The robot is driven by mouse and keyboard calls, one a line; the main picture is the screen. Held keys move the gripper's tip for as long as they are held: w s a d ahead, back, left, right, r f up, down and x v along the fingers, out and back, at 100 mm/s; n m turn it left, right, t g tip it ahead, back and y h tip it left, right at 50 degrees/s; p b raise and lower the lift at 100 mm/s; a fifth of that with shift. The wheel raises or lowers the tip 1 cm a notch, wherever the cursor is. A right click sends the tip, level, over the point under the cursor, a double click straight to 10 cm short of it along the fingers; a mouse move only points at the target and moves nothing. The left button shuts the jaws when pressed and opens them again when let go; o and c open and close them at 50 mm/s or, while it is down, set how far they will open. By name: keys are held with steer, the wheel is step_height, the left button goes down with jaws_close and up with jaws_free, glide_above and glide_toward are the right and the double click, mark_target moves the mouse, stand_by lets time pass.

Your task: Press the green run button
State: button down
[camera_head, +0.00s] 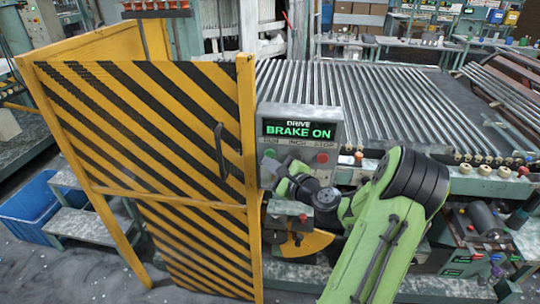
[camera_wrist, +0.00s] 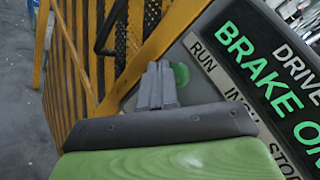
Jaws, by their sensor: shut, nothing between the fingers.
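The green run button (camera_head: 269,153) is at the left end of the button row on a grey control box, under the label RUN. In the wrist view the green button (camera_wrist: 182,73) shows just right of my fingertips, partly hidden behind them. My gripper (camera_head: 274,168) is in front of the box's lower left, close below the button. In the wrist view my gripper (camera_wrist: 157,70) has its fingers together with nothing between them. I cannot tell whether the fingertips touch the button or the panel.
The display (camera_head: 300,130) reads DRIVE BRAKE ON. A red button (camera_head: 322,157) sits under STOP. A yellow and black striped gate (camera_head: 150,130) with a dark handle (camera_head: 222,150) stands close left of the box. A roller bed (camera_head: 370,100) lies behind.

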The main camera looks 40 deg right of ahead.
steer(key=shift+d, duration=0.1)
steer(key=shift+w+d+p, duration=0.25)
steer(key=shift+w+p, duration=0.05)
steer(key=shift+w+d+p, duration=0.25)
steer(key=shift+d+p, duration=0.1)
steer(key=shift+d, duration=0.05)
stand_by(0.8)
steer(key=shift+s+a+b, duration=0.45)
steer(key=shift+s+a, duration=0.1)
steer(key=shift+a, duration=0.15)
steer(key=shift+s+a+b, duration=0.6)
steer(key=shift+s+a, duration=0.15)
steer(key=shift+a, duration=0.25)
steer(key=shift+s+a+b, duration=0.6)
steer(key=shift+s+a, duration=0.15)
steer(key=shift+a, duration=0.25)
